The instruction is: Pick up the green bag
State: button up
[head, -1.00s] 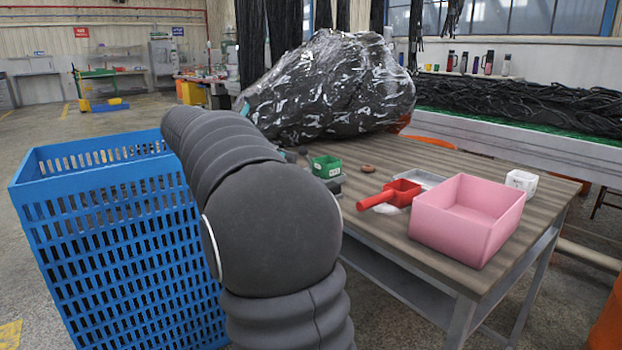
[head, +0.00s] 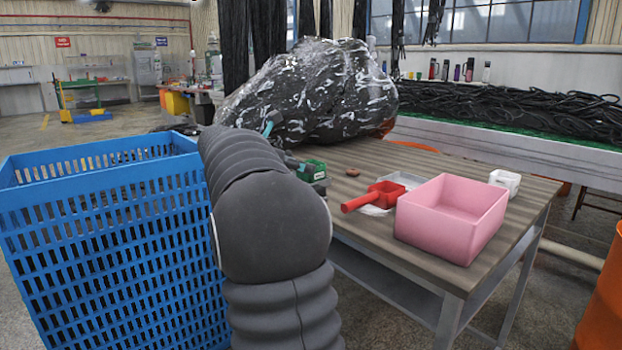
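A small green container (head: 312,171), which looks like the green bag, sits on the wooden-topped table (head: 400,160) near its left side. My dark, ribbed arm rises in front of it and covers the table area just left of it. My gripper is mostly or wholly hidden behind the arm. Small dark parts show beside the green container, but I cannot tell whether they belong to the gripper. Whether the gripper touches the container cannot be seen.
A blue slatted crate (head: 110,235) stands left of my arm. On the table are a big black plastic-wrapped bundle (head: 320,90), a red scoop (head: 385,193), a pink box (head: 450,220) and a white cup (head: 505,181). An orange barrel (head: 605,300) stands at the right edge.

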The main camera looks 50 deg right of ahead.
jog(key=x, duration=0.3)
jog(key=c, duration=0.7)
jog(key=shift+r, duration=0.1)
